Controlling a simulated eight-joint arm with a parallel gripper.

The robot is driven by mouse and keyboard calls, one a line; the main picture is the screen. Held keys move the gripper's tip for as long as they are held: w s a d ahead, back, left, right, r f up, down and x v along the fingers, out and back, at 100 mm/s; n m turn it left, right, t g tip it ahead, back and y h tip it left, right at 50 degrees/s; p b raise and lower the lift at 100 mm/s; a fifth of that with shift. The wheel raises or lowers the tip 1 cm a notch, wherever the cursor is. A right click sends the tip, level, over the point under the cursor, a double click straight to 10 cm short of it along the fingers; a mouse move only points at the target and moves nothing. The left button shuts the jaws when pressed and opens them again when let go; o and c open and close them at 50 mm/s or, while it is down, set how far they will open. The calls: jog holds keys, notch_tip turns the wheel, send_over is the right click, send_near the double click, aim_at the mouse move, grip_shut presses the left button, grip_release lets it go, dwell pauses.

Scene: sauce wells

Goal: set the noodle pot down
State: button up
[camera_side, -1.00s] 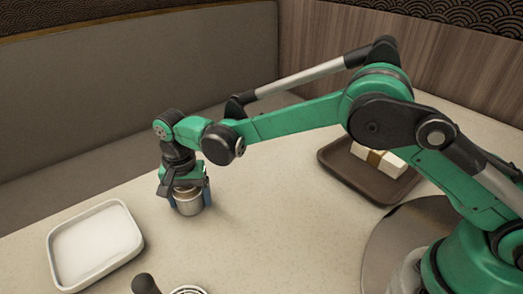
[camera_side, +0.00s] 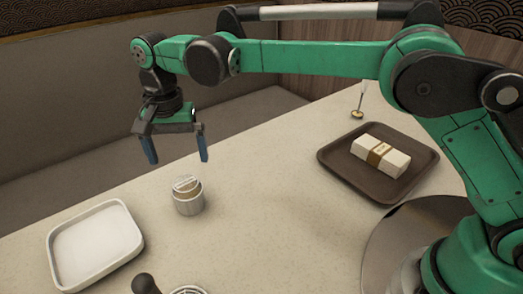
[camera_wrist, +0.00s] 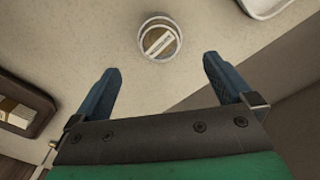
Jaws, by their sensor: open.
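The noodle pot (camera_side: 188,203) is a small light-metal cylinder with a tan top and a pale label. It stands upright on the table, right of the white tray. In the wrist view the pot (camera_wrist: 175,51) is seen from above, beyond the fingertips. My gripper (camera_side: 177,157) is open and empty, raised above the pot and apart from it. Its two blue fingers also show spread wide in the wrist view (camera_wrist: 160,66).
A white tray (camera_side: 132,255) sits at the left. A brown tray (camera_side: 343,172) holds a white box with a tan band (camera_side: 380,156). A dark-handled utensil (camera_side: 145,284) is cut off at the front edge. The table's middle is clear.

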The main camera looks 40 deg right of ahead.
jog(key=shift+r, duration=0.4)
jog(key=s+d+r+n+t, duration=0.2)
jog(key=d+r, duration=0.3)
jog(key=d, duration=0.2)
jog(key=s+d+f+n+t, duration=0.3)
jog(key=s+d+n+t, duration=0.1)
jog(key=s+d, duration=0.8)
jog(key=shift+s+d+f+n+t, duration=0.4)
jog(key=shift+d+t, duration=0.1)
jog(key=shift+t, duration=0.1)
